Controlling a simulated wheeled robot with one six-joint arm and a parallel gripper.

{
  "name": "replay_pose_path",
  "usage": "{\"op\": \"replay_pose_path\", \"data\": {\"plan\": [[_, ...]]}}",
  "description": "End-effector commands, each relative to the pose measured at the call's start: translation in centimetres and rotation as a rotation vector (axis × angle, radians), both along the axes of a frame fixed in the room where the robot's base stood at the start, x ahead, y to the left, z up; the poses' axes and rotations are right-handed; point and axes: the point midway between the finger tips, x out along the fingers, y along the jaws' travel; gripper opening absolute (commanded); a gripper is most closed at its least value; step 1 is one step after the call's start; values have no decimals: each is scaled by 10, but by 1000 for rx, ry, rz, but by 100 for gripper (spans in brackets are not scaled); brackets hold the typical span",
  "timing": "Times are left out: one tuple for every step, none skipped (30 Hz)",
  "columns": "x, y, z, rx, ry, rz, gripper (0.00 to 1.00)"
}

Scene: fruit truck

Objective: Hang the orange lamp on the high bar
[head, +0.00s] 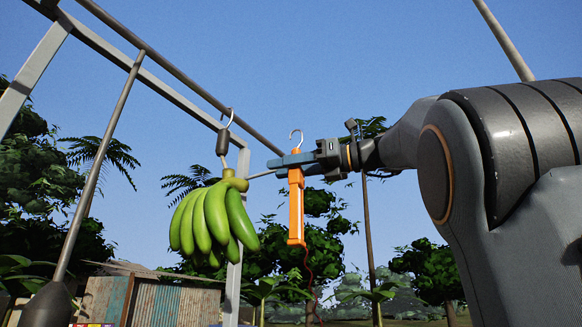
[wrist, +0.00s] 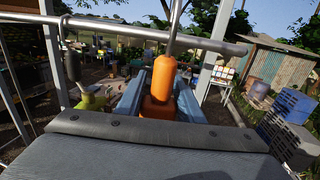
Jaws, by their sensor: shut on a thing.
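My gripper (head: 292,161) is shut on the orange lamp (head: 296,212), gripping it near its top. The lamp hangs upright below the fingers, with a red cord trailing down. Its metal hook (head: 297,136) rises above the fingers, close to the right end of the visible high bar (head: 190,82). In the wrist view the lamp's top (wrist: 163,76) sits between the blue fingers (wrist: 160,95), and its hook shank crosses in front of the bar (wrist: 115,27). I cannot tell whether the hook touches the bar.
A bunch of green bananas (head: 213,218) hangs from a hook on the bar, left of the lamp. A grey metal frame (head: 150,82) runs beside the bar, with a post below.

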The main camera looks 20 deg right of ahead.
Motion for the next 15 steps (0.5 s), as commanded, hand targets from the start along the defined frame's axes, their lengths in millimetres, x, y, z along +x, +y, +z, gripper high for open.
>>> {"op": "replay_pose_path", "data": {"plan": [[3,2,0,1,-1,1,0],[4,3,0,1,-1,1,0],[7,5,0,0,0,2,0],[8,6,0,1,1,2,0],[10,7,0,1,1,2,0],[12,8,0,1,1,1,0],[13,10,0,0,0,1,0],[15,11,0,0,0,1,0],[17,12,0,0,0,1,0],[18,14,0,0,0,2,0],[20,15,0,0,0,2,0],[21,16,0,-1,-1,2,0],[23,17,0,-1,-1,2,0],[25,18,0,1,-1,1,0],[27,20,0,1,-1,1,0]]}}
